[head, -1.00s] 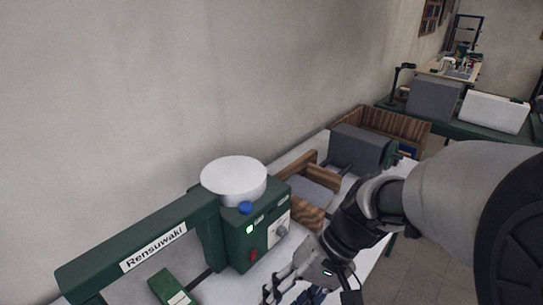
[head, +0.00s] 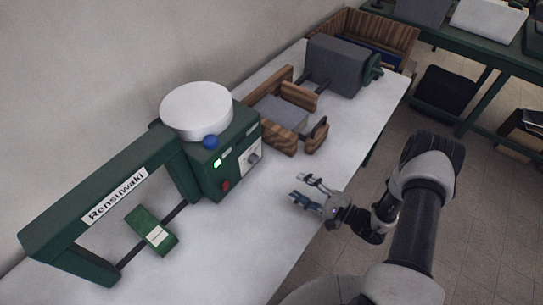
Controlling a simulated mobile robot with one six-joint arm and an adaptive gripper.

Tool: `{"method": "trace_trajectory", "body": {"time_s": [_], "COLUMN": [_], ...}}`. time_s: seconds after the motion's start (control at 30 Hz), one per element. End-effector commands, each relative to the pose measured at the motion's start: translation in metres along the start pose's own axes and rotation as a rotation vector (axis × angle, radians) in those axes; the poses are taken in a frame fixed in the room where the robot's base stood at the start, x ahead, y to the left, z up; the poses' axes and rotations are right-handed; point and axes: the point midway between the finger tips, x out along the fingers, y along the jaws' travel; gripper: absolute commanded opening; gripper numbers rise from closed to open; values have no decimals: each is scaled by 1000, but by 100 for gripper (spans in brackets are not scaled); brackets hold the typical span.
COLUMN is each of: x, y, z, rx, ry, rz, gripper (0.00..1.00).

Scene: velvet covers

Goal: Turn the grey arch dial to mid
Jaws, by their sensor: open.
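A green arch-framed machine (head: 203,172) lettered "Rensuwaki" stands on the white table at the left. A small grey dial (head: 253,158) sits on a white panel on its front box. It is too small to tell where it points. My gripper (head: 300,188) is open and empty over the table's front edge. It is to the right of the dial and lower in the picture, clear of it. Its fingers point left, toward the machine.
The box also bears a blue knob (head: 211,142), a red switch (head: 226,185) and a lit green light (head: 217,162). A white round drum (head: 196,110) sits on top. A wooden frame (head: 275,130) and a grey motor-like block (head: 336,66) stand behind. The table (head: 237,235) in front is bare.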

Motion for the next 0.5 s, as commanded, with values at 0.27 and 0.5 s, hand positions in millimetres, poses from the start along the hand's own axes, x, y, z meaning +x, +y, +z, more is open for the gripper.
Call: {"method": "trace_trajectory", "body": {"time_s": [0.27,0.5], "x": [13,62], "y": [10,10], "z": [-8,-8], "rx": [5,5], "ry": [29,25], "rz": [-23,-21], "gripper": [51,51]}}
